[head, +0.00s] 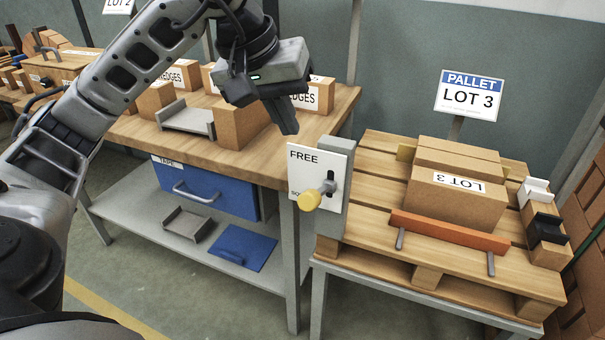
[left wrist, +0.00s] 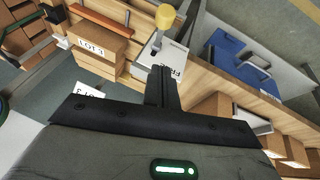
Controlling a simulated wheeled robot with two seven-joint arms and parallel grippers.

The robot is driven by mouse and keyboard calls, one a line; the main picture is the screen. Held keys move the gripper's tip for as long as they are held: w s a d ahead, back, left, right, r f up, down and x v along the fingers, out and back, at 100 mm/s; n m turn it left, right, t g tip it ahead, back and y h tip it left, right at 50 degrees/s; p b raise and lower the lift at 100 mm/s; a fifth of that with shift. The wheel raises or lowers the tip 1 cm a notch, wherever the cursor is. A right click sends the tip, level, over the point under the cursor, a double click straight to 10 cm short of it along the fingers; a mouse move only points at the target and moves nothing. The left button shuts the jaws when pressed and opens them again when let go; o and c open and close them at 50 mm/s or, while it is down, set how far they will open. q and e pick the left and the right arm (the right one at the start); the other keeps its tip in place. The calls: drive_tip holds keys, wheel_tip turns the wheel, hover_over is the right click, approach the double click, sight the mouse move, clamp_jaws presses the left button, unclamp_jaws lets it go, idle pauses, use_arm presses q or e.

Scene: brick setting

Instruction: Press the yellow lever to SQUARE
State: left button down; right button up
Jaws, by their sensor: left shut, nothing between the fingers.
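The yellow lever (head: 311,199) sticks out from a white plate (head: 304,168) on a grey post at the left end of the pallet stand. The plate reads FREE at the top; a lower word is partly hidden behind the lever, with only "SQ" legible. The knob is at the lower part of the plate, beside a dark slot. My left gripper (head: 290,128) is shut and empty, above the plate and apart from the lever. In the left wrist view the yellow knob (left wrist: 165,17) lies beyond the shut fingertips (left wrist: 161,72). My right gripper is not in view.
A wooden workbench (head: 130,127) with boxes and a blue drawer (head: 205,187) stands to the left. The wooden pallet (head: 375,190) on the right carries LOT 3 boxes (head: 455,200), an orange bar (head: 450,231) and small blocks. A LOT 3 sign (head: 468,97) stands behind.

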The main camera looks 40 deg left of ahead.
use_arm(q)
drive_tip(key=x, duration=0.3)
drive_tip(key=s+x, duration=0.1)
drive_tip(key=x, duration=0.5)
drive_tip(key=shift+s+d+f, duration=0.25)
drive_tip(key=shift+s+d, duration=0.15)
drive_tip(key=shift+s+d+f, duration=0.2)
drive_tip(key=shift+f, duration=0.25)
